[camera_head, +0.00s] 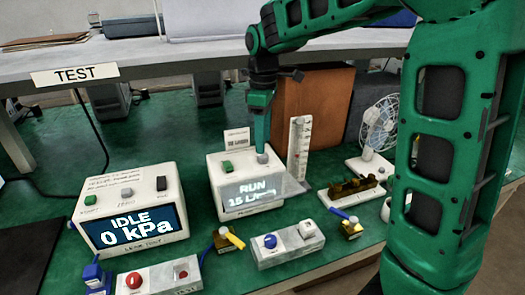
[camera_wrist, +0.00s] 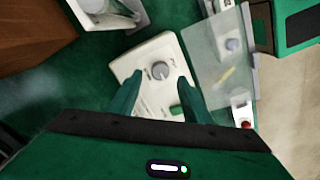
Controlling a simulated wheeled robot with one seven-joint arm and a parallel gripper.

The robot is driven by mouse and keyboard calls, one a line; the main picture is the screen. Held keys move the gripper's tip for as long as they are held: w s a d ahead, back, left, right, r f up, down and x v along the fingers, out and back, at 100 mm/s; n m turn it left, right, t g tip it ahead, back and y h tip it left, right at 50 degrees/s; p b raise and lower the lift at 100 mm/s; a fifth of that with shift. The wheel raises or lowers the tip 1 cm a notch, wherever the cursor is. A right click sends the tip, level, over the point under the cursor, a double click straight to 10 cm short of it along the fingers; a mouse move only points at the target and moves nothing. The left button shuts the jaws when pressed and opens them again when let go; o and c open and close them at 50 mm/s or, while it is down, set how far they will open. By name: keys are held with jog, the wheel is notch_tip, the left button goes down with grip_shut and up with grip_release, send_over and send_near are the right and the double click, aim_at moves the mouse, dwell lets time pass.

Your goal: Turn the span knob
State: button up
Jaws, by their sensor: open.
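A white box (camera_head: 232,185) with a lit display reading RUN and 15 L/min stands at the middle of the green bench. On its top are a grey round knob (camera_head: 262,158) and a green button (camera_head: 227,166). The knob (camera_wrist: 160,70) and button (camera_wrist: 177,110) also show in the wrist view. My gripper (camera_head: 262,145) points down over this knob. In the wrist view its open fingers (camera_wrist: 158,82) are on either side of the knob; contact is not clear. A white box (camera_head: 133,205) reading IDLE 0 kPa has another grey knob (camera_head: 127,192). The knob labels are too small to read.
A small fan (camera_head: 380,127), an upright white scale (camera_head: 298,150) and a brown box (camera_head: 312,105) stand behind and right. A clear pane (camera_wrist: 215,60) is beside the box. Control blocks with a blue knob (camera_head: 270,241) and a red knob (camera_head: 134,280) lie in front.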

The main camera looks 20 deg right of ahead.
aim_at(263, 158)
jog(key=shift+f, duration=2.35)
jog(key=shift+d, duration=0.1)
jog(key=c, duration=1.1)
